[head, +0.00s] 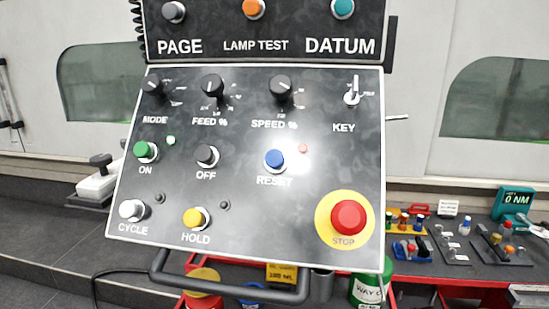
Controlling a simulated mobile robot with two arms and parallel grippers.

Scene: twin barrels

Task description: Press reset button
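The blue reset button (274,159) sits right of centre on the dark control panel (240,200), with the label RESET under it. A small red lamp (303,148) is up and to the right of it. A bright glare lies on the panel around the lamp and the button. I cannot tell from this view whether the button is pressed in. Neither of my grippers shows in the head view.
Near the reset button are the black OFF button (207,156), the SPEED knob (280,87) and the large red STOP button (348,217) on a yellow ring. A handle bar (225,290) runs below the panel. A tool bench (460,262) stands at the right.

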